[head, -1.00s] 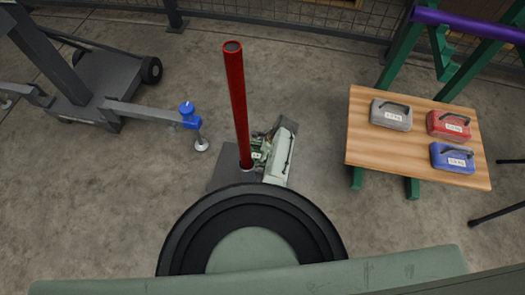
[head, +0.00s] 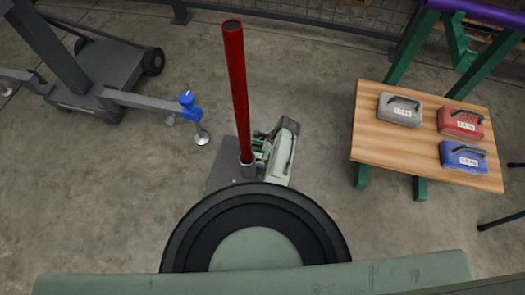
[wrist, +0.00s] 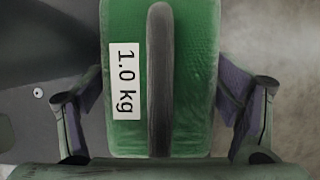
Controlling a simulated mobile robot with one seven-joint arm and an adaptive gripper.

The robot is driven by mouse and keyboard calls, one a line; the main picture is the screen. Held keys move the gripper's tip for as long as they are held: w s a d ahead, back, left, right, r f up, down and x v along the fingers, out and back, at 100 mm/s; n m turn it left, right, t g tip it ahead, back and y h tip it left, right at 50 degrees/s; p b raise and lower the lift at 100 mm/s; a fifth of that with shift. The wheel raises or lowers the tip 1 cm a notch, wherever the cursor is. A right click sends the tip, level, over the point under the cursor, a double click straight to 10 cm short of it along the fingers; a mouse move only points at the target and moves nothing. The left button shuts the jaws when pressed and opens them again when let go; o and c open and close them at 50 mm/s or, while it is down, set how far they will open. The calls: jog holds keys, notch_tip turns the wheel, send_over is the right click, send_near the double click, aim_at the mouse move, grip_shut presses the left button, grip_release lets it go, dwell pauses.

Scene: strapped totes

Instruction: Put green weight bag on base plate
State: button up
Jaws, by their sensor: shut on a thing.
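The green weight bag (wrist: 190,75) fills the middle of the wrist view, with a dark handle strap and a white "1.0 kg" label. My gripper (wrist: 160,110) is shut on it, one finger at each side. In the head view my gripper (head: 262,150) is just right of the red pole's foot, and my arm largely hides the bag there. The dark grey base plate (head: 222,168) lies on the floor under the red pole (head: 238,85). A grey surface with a small screw, apparently the plate, shows left of the bag in the wrist view (wrist: 50,115). I cannot tell whether the bag touches it.
A wooden table (head: 385,145) at right holds a grey bag (head: 400,112), a red bag (head: 461,124) and a blue bag (head: 463,158). A dark wheeled stand (head: 100,85) with a blue-topped foot (head: 190,105) is at left. Floor between is clear.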

jog(key=o, duration=1.9)
jog(key=shift+r, duration=0.15)
jog(key=p+v, duration=1.1)
jog(key=shift+d+r, duration=0.1)
jog(key=shift+r, duration=0.15)
jog(key=shift+s+d+r+p, duration=0.1)
jog(key=shift+d+r+p, duration=0.05)
jog(key=shift+p, duration=0.15)
